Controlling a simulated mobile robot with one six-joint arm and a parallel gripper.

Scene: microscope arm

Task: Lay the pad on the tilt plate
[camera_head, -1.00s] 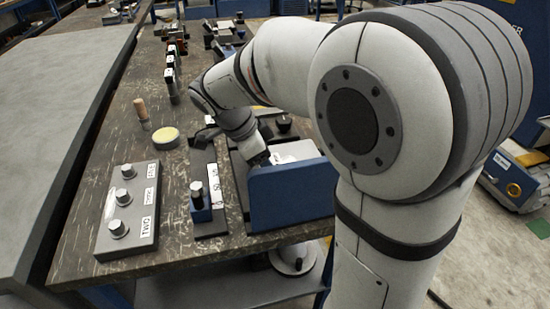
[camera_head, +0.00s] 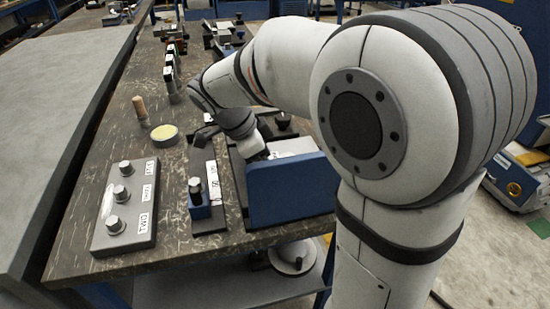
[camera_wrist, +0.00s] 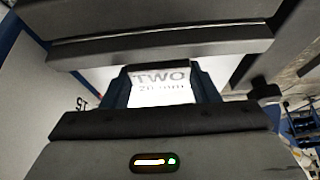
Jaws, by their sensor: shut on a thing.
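My gripper (camera_head: 260,158) reaches down behind the near wall of a blue-sided fixture (camera_head: 290,192), and its tips are hidden there in the head view. In the wrist view my gripper (camera_wrist: 160,80) is shut, with its dark jaws above and below. A blue-edged piece with a white face marked "TWO 20 mm" (camera_wrist: 163,88) shows between the jaws; I take it to be the pad. A pale surface marked "15" (camera_wrist: 75,103) lies to its left. I cannot make out the tilt plate surely, or whether the pad touches it.
Left of the fixture stand a small black-and-blue stand (camera_head: 204,200) and a grey panel with three knobs (camera_head: 125,208). A round yellow-topped dish (camera_head: 164,135) and a wooden-handled tool (camera_head: 141,110) stand farther back. Bare bench (camera_head: 105,150) shows at the left.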

